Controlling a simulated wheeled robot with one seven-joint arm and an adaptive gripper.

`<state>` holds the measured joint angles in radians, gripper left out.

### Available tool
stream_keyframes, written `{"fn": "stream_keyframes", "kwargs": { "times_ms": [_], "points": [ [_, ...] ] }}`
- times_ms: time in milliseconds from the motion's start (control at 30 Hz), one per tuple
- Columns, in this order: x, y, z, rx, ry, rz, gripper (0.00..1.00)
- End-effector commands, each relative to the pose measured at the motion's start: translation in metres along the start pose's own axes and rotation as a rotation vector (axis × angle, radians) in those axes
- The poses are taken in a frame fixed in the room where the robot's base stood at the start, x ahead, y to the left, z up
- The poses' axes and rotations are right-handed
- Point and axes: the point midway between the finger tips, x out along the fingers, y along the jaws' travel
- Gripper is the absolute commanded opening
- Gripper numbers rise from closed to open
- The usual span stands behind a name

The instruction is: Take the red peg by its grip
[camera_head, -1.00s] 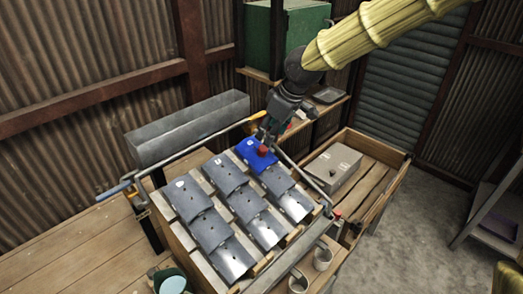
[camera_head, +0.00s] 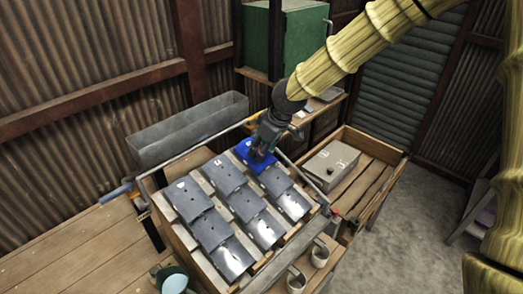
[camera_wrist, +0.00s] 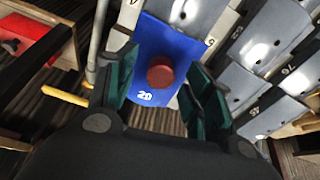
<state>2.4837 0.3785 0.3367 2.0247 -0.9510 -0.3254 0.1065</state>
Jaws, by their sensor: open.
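The red peg (camera_wrist: 161,75) stands on a blue plate (camera_wrist: 152,42) marked 20 in the wrist view. My gripper (camera_wrist: 157,92) is open, with one green-padded finger on each side of the peg; I cannot tell whether either touches it. In the head view my gripper (camera_head: 259,154) is over the blue plate (camera_head: 272,178), at the top right of the rack of plates. The peg is hidden behind my gripper there.
Grey plates (camera_head: 248,203) fill the rest of the sloped rack. A metal trough (camera_head: 187,131) lies behind it. A grey box (camera_head: 331,164) sits in a wooden tray (camera_head: 379,187) to the right. Metal cups (camera_head: 320,255) hang at the front.

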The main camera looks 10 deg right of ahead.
Motion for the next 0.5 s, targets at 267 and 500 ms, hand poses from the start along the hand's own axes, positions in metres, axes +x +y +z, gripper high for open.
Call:
{"fn": "stream_keyframes", "kwargs": {
  "times_ms": [267, 500],
  "points": [
    [0.0010, -0.0001, 0.0001, 0.000, 0.000, 0.000, 0.44],
    [0.0009, 0.0000, 0.0002, 0.000, 0.000, 0.000, 0.07]
  ]
}}
